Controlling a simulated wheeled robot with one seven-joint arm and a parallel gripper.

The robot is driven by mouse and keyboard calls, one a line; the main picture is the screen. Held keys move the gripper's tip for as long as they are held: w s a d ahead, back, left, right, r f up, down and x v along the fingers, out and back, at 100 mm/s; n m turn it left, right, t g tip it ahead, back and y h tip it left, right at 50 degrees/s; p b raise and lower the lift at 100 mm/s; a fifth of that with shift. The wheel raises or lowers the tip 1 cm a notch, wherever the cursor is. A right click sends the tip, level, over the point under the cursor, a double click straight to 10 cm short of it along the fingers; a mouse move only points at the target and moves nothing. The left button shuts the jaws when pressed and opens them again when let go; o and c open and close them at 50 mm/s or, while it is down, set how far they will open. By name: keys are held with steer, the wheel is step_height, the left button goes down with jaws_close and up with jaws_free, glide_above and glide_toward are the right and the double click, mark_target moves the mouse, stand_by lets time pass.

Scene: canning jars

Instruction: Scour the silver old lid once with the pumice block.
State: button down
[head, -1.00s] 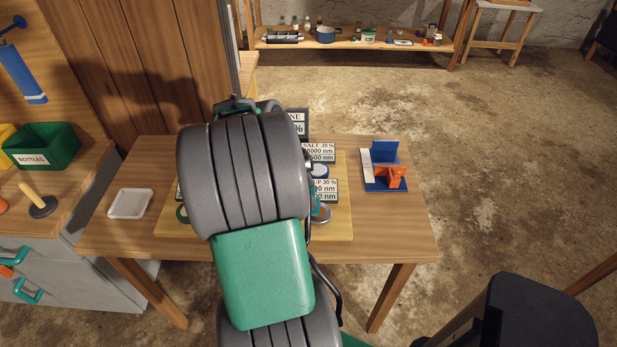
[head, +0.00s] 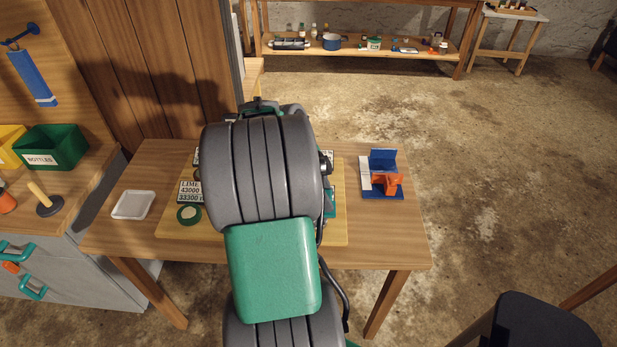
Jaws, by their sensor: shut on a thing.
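My own arm fills the middle of the head view and covers most of the work board (head: 172,225) on the table. My gripper is hidden behind the arm, so its jaws and anything in them do not show. I cannot make out the silver old lid or the pumice block.
A white tray (head: 133,205) lies on the table (head: 390,240) at the left. A blue stand with an orange piece (head: 386,183) is at the right. A green BOTTLES bin (head: 52,148) sits on the left bench. The table's front right is bare.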

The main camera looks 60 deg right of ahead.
steer(key=shift+w+a+r, duration=0.1)
steer(key=shift+a+r, duration=0.1)
steer(key=shift+r, duration=0.2)
steer(key=shift+r+p, duration=1.8)
steer(key=shift+r, duration=0.7)
